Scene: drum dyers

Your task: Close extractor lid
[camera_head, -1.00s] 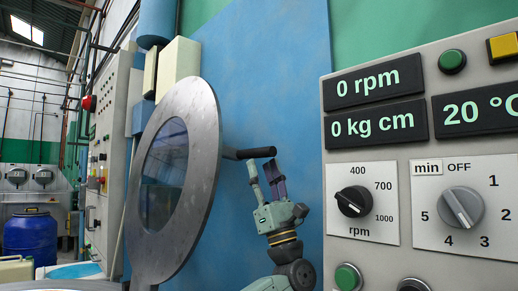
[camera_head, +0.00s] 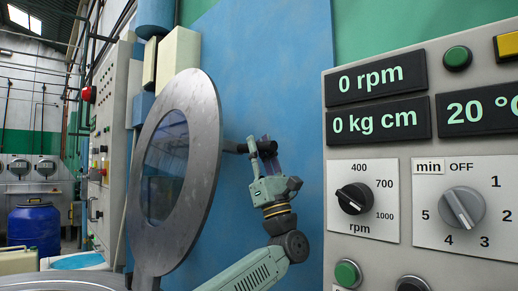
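The extractor lid (camera_head: 203,128) is a round grey metal disc with a dark glass window. It stands raised and tilted at the left centre, and its lower part meets the drum rim at the bottom. A dark bar handle (camera_head: 232,147) sticks out from its right side. My gripper (camera_head: 264,151) is at the outer end of this handle, with its fingers pointing up and apart. The fingers overlap the handle in this view, one on its near side and one partly behind. I cannot tell whether they touch it.
A control panel (camera_head: 408,268) with dials and displays fills the right side, close to my arm. A blue panel (camera_head: 300,60) stands behind the lid. A grey control cabinet (camera_head: 118,150) is behind it at the left. A blue barrel (camera_head: 33,232) stands at the far left.

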